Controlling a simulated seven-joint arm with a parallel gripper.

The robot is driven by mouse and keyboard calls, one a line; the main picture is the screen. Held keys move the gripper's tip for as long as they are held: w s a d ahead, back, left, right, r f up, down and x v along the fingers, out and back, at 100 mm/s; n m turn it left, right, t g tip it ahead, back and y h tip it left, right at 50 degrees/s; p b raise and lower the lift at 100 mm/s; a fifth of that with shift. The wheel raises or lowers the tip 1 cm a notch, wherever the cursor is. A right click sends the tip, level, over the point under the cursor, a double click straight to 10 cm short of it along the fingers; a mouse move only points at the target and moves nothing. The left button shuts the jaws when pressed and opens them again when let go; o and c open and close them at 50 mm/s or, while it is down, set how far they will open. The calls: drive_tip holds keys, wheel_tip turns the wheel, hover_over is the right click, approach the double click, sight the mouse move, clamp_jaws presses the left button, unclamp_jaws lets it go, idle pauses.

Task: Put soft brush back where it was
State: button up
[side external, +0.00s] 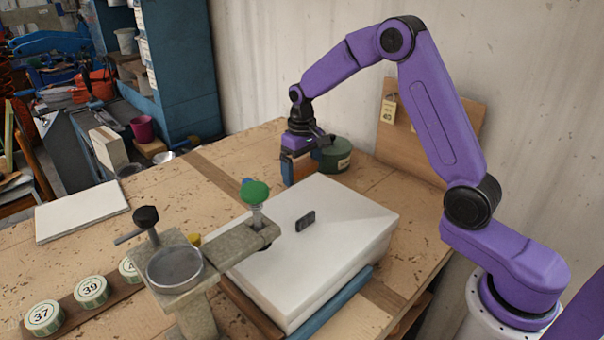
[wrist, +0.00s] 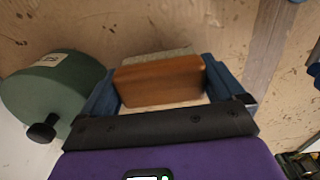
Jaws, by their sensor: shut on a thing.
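The soft brush (wrist: 160,82) has an orange-brown wooden block, with a pale strip that looks like bristles along its far side. My gripper (wrist: 158,88) is shut on it, with a blue finger at each end of the block. In the side view my gripper (side external: 299,168) points down at the back of the workbench, just behind the white slab. I cannot tell whether the brush touches the bench.
A green round tin (side external: 336,156) stands right beside my gripper; it also shows in the wrist view (wrist: 58,88). A thick white slab (side external: 325,215) bears a small dark object (side external: 305,221). A stone-coloured stand (side external: 185,272) is in front.

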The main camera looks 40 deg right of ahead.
sight(302, 164)
drive_tip(key=shift+f, duration=0.85)
drive_tip(key=shift+f, duration=0.1)
drive_tip(key=o, duration=0.5)
drive_tip(key=shift+o, duration=0.2)
wheel_tip(302, 164, up, 12)
drive_tip(key=shift+r, duration=0.15)
